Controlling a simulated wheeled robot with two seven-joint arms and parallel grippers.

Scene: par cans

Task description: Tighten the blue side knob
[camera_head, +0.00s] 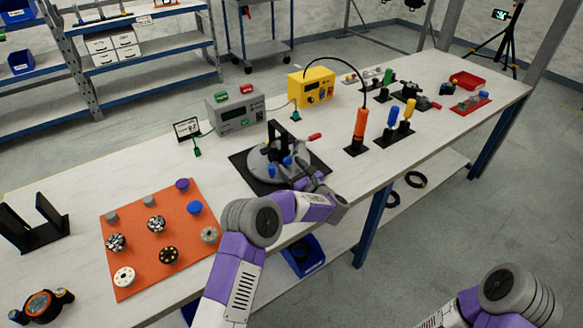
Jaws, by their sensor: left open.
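A grey round fixture (262,163) with a black upright bracket sits on a black mat (240,158) at the middle of the table. A blue knob (287,161) shows on its near right side. Another small blue part (271,172) shows at its lower front. My left gripper (307,172) is open, just right of the blue knob and low over the mat. Its fingers are small and dark here, and I cannot tell whether they touch the knob. My right arm shows at the bottom right, with its gripper out of view.
An orange board (137,220) with several round knobs lies to the left. A grey meter box (233,110) and a yellow box (311,88) stand behind. An orange-handled tool (360,125) stands upright to the right. A red-handled lever (314,137) sticks out near the fixture.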

